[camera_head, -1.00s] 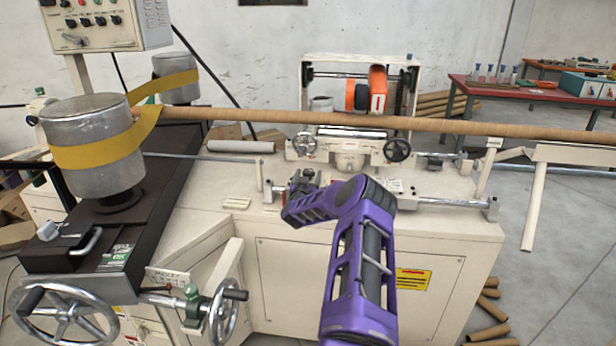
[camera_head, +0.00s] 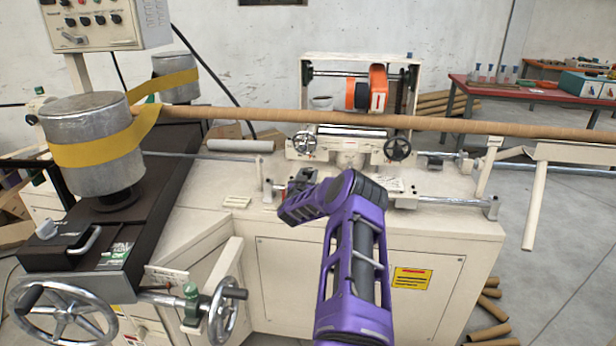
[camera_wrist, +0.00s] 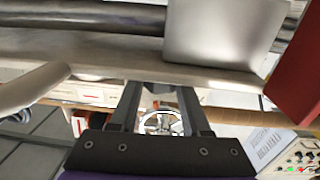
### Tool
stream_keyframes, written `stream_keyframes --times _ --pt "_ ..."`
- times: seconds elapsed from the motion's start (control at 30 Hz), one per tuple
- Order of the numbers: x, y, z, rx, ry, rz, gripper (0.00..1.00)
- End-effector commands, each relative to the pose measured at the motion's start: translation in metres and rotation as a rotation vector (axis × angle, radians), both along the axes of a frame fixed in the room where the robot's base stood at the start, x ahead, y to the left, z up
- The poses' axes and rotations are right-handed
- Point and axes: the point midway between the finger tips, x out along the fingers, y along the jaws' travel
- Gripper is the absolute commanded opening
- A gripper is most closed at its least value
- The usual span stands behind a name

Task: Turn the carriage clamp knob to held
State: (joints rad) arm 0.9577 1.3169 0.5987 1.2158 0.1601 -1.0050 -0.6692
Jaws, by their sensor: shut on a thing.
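My gripper (camera_head: 306,178) is at the left end of the guide rod on the cream machine's front deck, below and left of the carriage (camera_head: 345,146). In the wrist view my gripper (camera_wrist: 158,88) has its two dark fingers a little apart, their tips against a pale grey part. It is shut on what I take to be the carriage clamp knob. The knob itself is hidden by my wrist in the head view and is not clear between the fingertips in the wrist view, so its setting cannot be read.
A long brown tube (camera_head: 270,115) crosses above the deck. A black-rimmed handwheel (camera_head: 397,147) is on the carriage, right of my gripper. A winding drum (camera_head: 85,140) with a yellow belt stands at left. Larger handwheels (camera_head: 60,312) are at front left.

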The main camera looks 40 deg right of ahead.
Motion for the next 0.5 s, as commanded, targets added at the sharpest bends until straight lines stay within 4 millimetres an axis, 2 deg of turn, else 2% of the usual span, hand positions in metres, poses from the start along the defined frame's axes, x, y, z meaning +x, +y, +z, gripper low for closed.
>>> stream_keyframes --times 0.5 --pt "0.0057 0.0036 -0.0025 -0.002 -0.005 -0.284 0.0"
